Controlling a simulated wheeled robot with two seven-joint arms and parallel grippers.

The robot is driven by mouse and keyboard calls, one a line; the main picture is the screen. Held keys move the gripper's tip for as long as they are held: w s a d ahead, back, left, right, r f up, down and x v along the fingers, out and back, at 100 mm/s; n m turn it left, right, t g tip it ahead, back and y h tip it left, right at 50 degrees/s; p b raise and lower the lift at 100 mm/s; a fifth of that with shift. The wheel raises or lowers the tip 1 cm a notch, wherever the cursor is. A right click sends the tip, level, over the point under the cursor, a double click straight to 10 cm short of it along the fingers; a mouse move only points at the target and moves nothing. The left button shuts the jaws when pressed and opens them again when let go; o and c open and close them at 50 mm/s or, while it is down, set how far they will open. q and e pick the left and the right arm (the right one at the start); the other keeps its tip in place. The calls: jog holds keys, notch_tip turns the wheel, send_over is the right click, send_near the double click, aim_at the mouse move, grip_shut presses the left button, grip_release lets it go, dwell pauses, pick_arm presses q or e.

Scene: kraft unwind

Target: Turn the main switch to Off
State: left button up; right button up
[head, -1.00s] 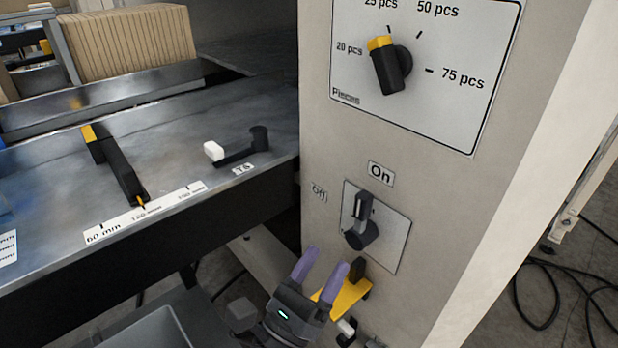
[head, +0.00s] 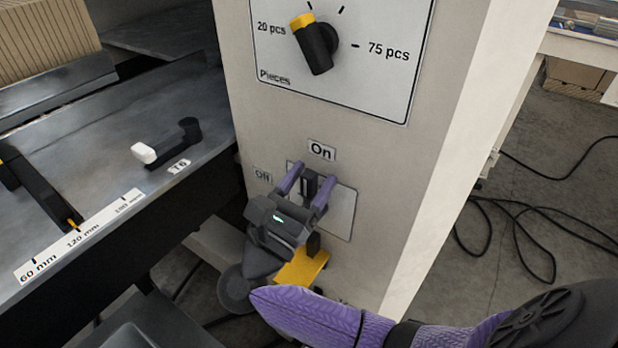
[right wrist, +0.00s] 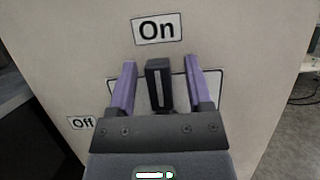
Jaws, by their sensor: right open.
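The main switch (head: 311,184) is a dark rotary handle on a pale square plate (head: 341,207) on the cabinet front. Its handle stands upright toward the On label (head: 321,151); the Off label (head: 263,175) is to its left. My right gripper (head: 306,188) is open, its two purple fingers on either side of the handle. In the right wrist view the handle (right wrist: 159,84) stands between the open fingers (right wrist: 162,88), with gaps on both sides. The gripper hides the lower part of the switch. My left gripper is not in view.
A yellow piece (head: 301,268) sticks out just below the switch, close to my right gripper. The piece-count knob (head: 315,46) is above. A metal table (head: 90,165) with a white-tipped lever (head: 165,143) stands at left. Black cables (head: 515,220) lie on the floor at right.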

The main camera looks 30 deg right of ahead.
grip_shut()
dwell(1.3)
